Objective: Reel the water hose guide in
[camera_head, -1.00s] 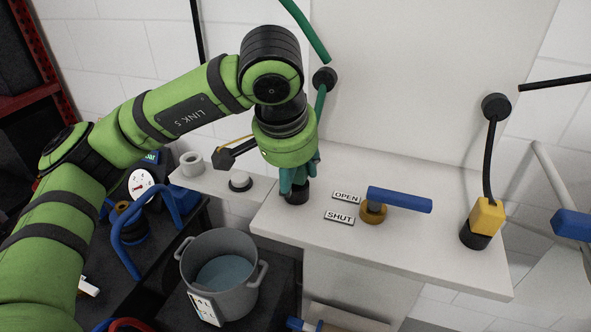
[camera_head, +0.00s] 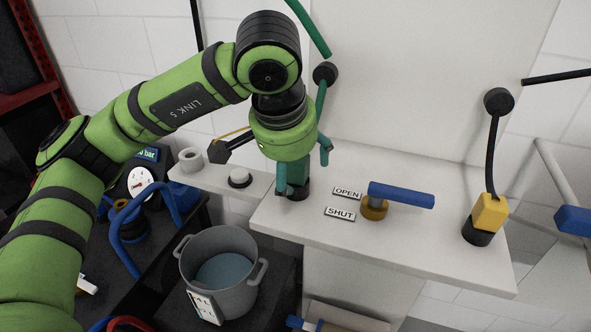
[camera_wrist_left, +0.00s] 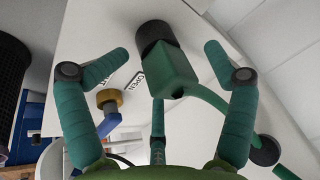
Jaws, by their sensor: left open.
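The water hose guide, a green block (camera_head: 298,169) with a green hose, stands in a black socket (camera_head: 296,188) at the left end of the white counter. The green hose (camera_head: 320,98) rises from it to a black wall roller (camera_head: 325,74). My left gripper (camera_head: 304,172) is over the guide with its teal fingers spread on either side. In the left wrist view the guide (camera_wrist_left: 166,75) lies between the open fingers (camera_wrist_left: 168,55), with gaps on both sides. My right gripper is not in view.
A blue lever (camera_head: 400,196) on a brass valve sits beside the OPEN (camera_head: 347,193) and SHUT (camera_head: 340,213) labels. A yellow block (camera_head: 490,212) with a black hose stands at the right. A grey pot (camera_head: 240,294) of water stands below left. A white button (camera_head: 240,177) is nearby.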

